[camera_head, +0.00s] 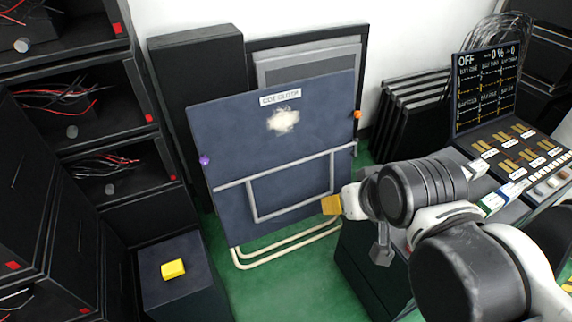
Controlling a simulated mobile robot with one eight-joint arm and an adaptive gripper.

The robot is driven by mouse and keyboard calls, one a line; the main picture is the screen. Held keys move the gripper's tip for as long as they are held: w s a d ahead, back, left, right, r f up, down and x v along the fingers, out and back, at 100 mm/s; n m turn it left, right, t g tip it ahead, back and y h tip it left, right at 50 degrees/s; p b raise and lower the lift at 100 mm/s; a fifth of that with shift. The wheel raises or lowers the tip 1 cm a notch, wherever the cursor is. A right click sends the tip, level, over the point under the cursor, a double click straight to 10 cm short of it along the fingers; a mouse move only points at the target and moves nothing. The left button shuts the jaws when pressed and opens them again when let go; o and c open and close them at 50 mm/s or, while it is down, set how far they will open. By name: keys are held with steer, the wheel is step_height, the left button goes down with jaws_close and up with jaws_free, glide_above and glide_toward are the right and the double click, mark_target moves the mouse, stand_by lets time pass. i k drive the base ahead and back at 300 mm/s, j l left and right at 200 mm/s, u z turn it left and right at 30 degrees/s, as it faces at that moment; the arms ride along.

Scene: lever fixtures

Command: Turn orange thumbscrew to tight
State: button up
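The orange thumbscrew (357,115) sits on the upper right edge of the tilted dark blue panel (225,140), which carries a label and a pale fluffy patch. It is small, and its turn position cannot be read. My arm comes in from the lower right. My gripper (345,204) is in front of the panel's lower right part, below the thumbscrew and apart from it in the picture. A gold-yellow block shows at the arm's tip; I cannot tell whether it is held or part of the gripper. The fingers are not clear.
A purple knob (204,160) is on the panel's left edge. A grey bar frame (252,200) crosses its lower part. A yellow block (173,269) lies on a black box. A control console (510,155) stands right, black shelves left. Some green floor (255,285) is clear.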

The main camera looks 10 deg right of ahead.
mark_target(358, 113)
steer(key=i+j+z, duration=0.1)
steer(key=i, duration=0.4)
steer(key=i+j, duration=0.3)
steer(key=i, duration=0.25)
steer(key=i+j+z, duration=0.15)
steer(key=i, duration=0.35)
steer(key=j, duration=0.1)
